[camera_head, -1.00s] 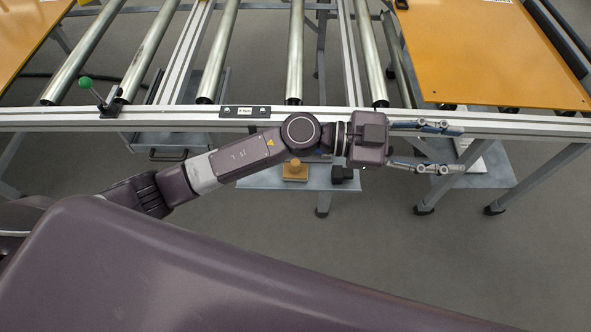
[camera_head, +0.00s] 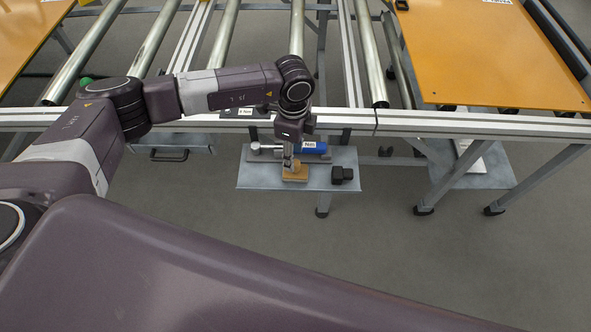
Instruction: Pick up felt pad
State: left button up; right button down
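The felt pad (camera_head: 297,178), a tan block with a knob on top in the earlier frame, lies on the grey shelf (camera_head: 265,183) below the conveyor frame. My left gripper (camera_head: 289,164) points down right over it, with its fingers at the pad's knob. The fingers overlap in this view and hide the knob, so I cannot tell whether they are open or shut on it. The pad appears to rest on the shelf. My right gripper is not in view.
A blue labelled item (camera_head: 314,148) lies on the shelf just behind the gripper, with a grey handled tool (camera_head: 262,149) to the left. A black block (camera_head: 342,174) is to the right. The frame rail (camera_head: 420,122) runs above the shelf. Grey floor is open in front.

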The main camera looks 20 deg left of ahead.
pick_arm(q)
jog(key=shift+d+f+p, duration=0.15)
jog(key=shift+f+p, duration=0.15)
jog(key=shift+f, duration=2.05)
grip_shut()
